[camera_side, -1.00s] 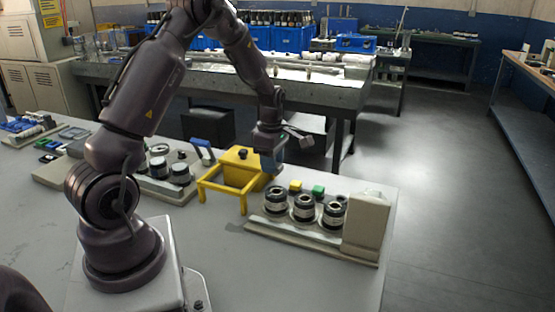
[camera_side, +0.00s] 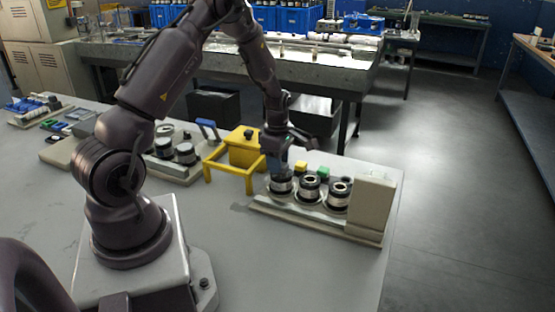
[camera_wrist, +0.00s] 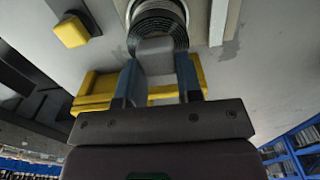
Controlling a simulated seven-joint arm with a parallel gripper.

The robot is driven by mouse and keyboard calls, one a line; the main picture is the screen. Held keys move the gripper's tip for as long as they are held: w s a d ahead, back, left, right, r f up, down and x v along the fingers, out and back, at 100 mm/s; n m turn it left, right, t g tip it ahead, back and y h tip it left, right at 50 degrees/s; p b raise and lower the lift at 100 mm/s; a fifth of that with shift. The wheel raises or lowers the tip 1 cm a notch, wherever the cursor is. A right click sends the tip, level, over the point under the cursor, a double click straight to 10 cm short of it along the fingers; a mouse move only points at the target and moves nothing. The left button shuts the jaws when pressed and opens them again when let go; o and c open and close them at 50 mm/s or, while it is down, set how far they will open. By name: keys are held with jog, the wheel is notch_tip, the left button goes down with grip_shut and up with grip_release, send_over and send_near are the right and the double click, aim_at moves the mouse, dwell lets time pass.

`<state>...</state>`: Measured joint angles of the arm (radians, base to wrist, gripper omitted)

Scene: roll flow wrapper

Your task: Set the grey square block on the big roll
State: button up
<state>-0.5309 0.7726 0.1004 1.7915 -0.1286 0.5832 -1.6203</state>
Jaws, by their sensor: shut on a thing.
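My gripper (camera_side: 277,168) points down over the leftmost of three black-and-white rolls (camera_side: 281,185) on the pale machine base. In the wrist view, the two blue fingers of my gripper (camera_wrist: 160,78) are shut on the grey square block (camera_wrist: 155,54). The black ringed top of that roll (camera_wrist: 157,24) shows just beyond the block. I cannot tell whether the block touches the roll. In the side view the block is hidden by the fingers. The middle roll (camera_side: 309,188) and right roll (camera_side: 339,194) stand beside it.
A yellow frame (camera_side: 231,171) stands left of the rolls. A tall beige housing (camera_side: 371,203) closes the machine's right end. A yellow button (camera_side: 301,166) and a green button (camera_side: 323,171) sit behind the rolls. The front table (camera_side: 300,265) is clear.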

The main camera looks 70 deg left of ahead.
jog(key=o, duration=1)
jog(key=shift+c, duration=0.2)
notch_tip(320, 180, up, 12)
jog(key=s+d+r+m+t, duration=0.2)
jog(key=s+d+r+m, duration=0.2)
jog(key=d+m, duration=0.4)
jog(key=s+d+r+m+t, duration=0.1)
jog(key=s+d+r+m, duration=0.4)
jog(key=m, duration=0.5)
jog(key=s+d+r+m+t, duration=0.2)
jog(key=s+d+r+m, duration=0.3)
jog(key=d+m, duration=0.3)
jog(key=d+r, duration=0.1)
jog(key=d, duration=0.1)
jog(key=shift+s+d+m+t, duration=0.25)
jog(key=shift+d+m+t, duration=0.05)
jog(key=shift+d+m, duration=0.1)
